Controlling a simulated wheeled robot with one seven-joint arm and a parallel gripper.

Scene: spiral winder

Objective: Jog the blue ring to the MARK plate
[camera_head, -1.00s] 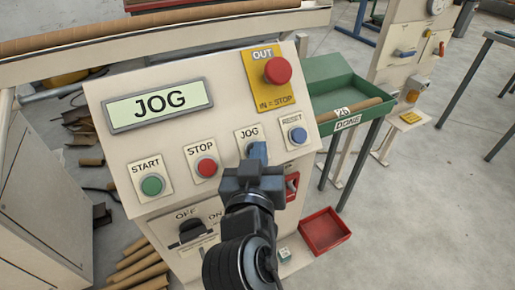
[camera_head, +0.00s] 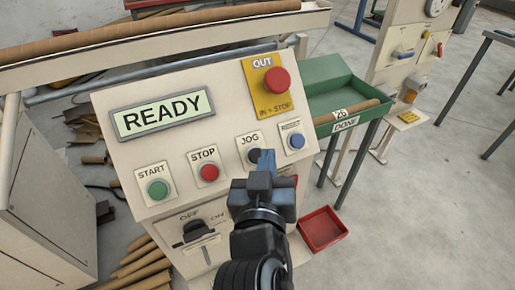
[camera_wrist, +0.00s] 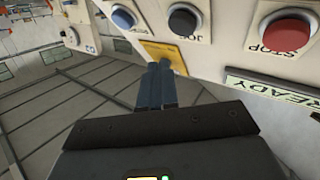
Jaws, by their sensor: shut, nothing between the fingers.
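I cannot make out the blue ring or the MARK plate in either view. The black JOG button (camera_head: 254,155) is on the sloped cream panel, between the red STOP button (camera_head: 209,172) and the blue RESET button (camera_head: 297,141). My gripper (camera_head: 266,160) is shut and empty, its blue fingertips just in front of the JOG button and partly covering it. In the wrist view the fingertips (camera_wrist: 160,70) look apart from the JOG button (camera_wrist: 184,22). The display (camera_head: 163,112) reads READY.
The green START button (camera_head: 158,189) and the large red OUT button (camera_head: 277,79) are on the same panel. An OFF/ON switch (camera_head: 197,230) sits below. A long brown tube (camera_head: 150,32) lies along the winder behind. A green DONE tray (camera_head: 325,87) and red bin (camera_head: 322,229) are right.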

